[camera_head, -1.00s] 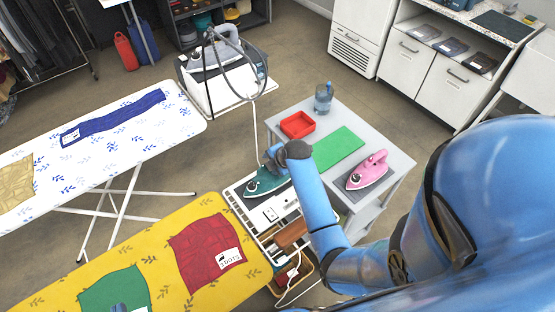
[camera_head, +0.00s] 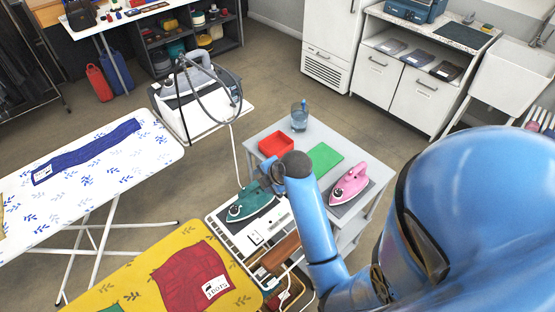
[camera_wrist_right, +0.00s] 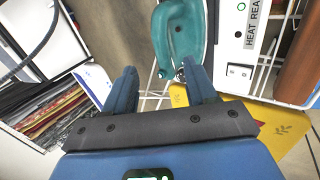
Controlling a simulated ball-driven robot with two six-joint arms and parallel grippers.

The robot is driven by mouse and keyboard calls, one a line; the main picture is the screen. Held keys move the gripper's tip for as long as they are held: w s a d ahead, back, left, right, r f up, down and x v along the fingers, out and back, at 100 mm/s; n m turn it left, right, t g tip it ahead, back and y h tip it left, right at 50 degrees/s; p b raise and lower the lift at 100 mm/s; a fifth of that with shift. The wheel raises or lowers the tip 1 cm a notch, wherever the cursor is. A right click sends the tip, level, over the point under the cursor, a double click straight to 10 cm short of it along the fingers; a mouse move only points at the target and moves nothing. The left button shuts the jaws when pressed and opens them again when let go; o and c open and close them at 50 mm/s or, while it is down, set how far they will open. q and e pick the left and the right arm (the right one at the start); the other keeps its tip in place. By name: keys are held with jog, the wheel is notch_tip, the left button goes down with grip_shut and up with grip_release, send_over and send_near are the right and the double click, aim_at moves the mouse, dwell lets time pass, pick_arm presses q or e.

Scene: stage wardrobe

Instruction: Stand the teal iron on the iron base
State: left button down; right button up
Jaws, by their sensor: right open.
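The teal iron (camera_head: 250,206) lies on a dark pad on a white unit (camera_head: 256,237) in the middle of the head view. In the right wrist view the teal iron (camera_wrist_right: 178,38) shows its looped handle just beyond my fingertips, not between them. Which part is the iron base I cannot tell for sure; the dark pad under the teal iron is partly covered. My left gripper is out of view.
A yellow ironing board (camera_head: 135,280) with a red cloth (camera_head: 195,278) is close at left. A steam station (camera_head: 212,104) stands behind.

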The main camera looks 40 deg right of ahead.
jog(key=s+a+f+m+t+h, duration=0.1)
jog(key=s+a+f+m+t, duration=0.25)
jog(key=s+m, duration=0.2)
jog(key=s+a+r+m+t, duration=0.2)
jog(key=s+r+m+t, duration=0.1)
jog(key=s+m, duration=0.4)
jog(key=s+a+r+m+t, duration=0.2)
jog(key=s+r+m+t, duration=0.2)
jog(key=s, duration=0.7)
jog(key=shift+r+m, duration=1.15)
jog(key=shift+m, duration=0.2)
